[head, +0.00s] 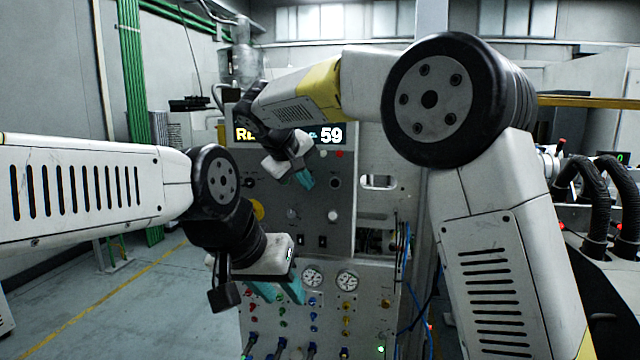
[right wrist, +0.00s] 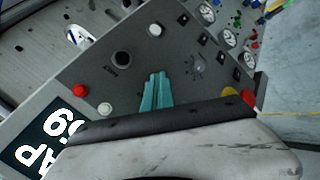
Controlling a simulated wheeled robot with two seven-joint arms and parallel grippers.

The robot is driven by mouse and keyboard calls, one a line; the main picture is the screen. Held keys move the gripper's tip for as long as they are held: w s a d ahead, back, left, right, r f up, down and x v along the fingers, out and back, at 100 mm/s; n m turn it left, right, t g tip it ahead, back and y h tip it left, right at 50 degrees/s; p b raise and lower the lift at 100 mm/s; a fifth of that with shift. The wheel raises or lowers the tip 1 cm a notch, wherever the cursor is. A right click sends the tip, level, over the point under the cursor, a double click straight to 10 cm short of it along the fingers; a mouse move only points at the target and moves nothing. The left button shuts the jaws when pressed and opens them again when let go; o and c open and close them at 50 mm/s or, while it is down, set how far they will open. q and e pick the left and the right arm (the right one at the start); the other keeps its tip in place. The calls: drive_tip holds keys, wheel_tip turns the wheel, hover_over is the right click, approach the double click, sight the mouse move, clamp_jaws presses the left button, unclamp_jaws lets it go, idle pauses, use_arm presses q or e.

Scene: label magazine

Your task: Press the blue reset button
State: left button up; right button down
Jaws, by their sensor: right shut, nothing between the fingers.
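A grey control panel (head: 345,235) with knobs and buttons stands ahead of me. I cannot make out a blue reset button on it for sure; my right gripper and arm cover part of its upper face. My right gripper (head: 305,179) is in front of the upper panel. In the right wrist view its teal fingers (right wrist: 155,92) are shut together and empty, pointing at the panel between a black knob (right wrist: 122,58) and a dial (right wrist: 198,62). I cannot tell whether they touch it. My left gripper (head: 278,291) is lower, its teal fingers apart and empty, in front of the panel's lower left.
Blue cables (head: 405,265) hang at the right. Open floor (head: 120,290) lies to the left.

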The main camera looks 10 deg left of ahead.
drive_tip(key=shift+s, duration=0.75)
drive_tip(key=shift+s+a, duration=0.1)
drive_tip(key=shift+s, duration=2.45)
drive_tip(key=s+d+f+m+g+y, duration=0.1)
drive_tip(key=s+d+m, duration=0.15)
drive_tip(key=d, duration=0.75)
drive_tip(key=s+d+f+m+g, duration=0.1)
drive_tip(key=s+d+g, duration=0.15)
drive_tip(key=d, duration=0.75)
drive_tip(key=s+d+f+m+y, duration=0.1)
drive_tip(key=s+d+f, duration=0.3)
drive_tip(key=s, duration=0.4)
drive_tip(key=s+d+f+m+y, duration=0.2)
drive_tip(key=s+d+f+m, duration=0.2)
drive_tip(key=s+d, duration=0.3)
drive_tip(key=shift+s+f+t, duration=0.15)
drive_tip(key=shift+s+t, duration=0.3)
drive_tip(key=shift+s, duration=0.6)
